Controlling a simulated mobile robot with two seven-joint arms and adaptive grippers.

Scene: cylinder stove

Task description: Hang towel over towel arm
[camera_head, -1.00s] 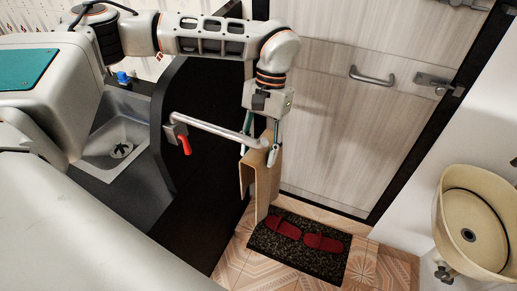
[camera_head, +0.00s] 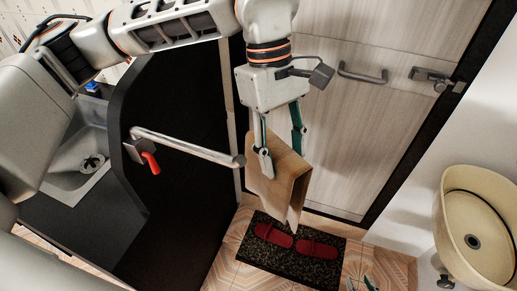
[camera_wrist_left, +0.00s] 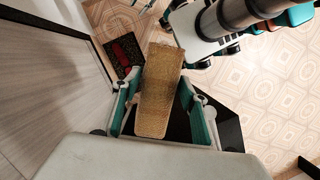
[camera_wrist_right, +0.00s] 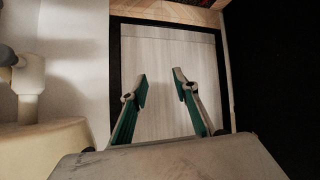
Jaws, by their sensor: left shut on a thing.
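The tan towel (camera_head: 284,187) hangs folded from my left gripper (camera_head: 281,145), whose fingers are on its upper part. In the left wrist view the towel (camera_wrist_left: 158,95) lies between the fingers of my left gripper (camera_wrist_left: 160,92). The metal towel arm (camera_head: 188,146) sticks out to the right from the dark panel. Its free end is just left of the towel in the head view; I cannot tell their depth gap. My right gripper (camera_wrist_right: 160,82) is open and empty in the right wrist view; only its fingertips show at the head view's bottom edge.
A red lever (camera_head: 152,163) is at the towel arm's base. A door with a handle (camera_head: 362,73) stands behind. Red slippers (camera_head: 274,234) lie on a dark mat (camera_head: 271,261) below. A beige basin (camera_head: 470,215) is at the right, a sink (camera_head: 78,160) at the left.

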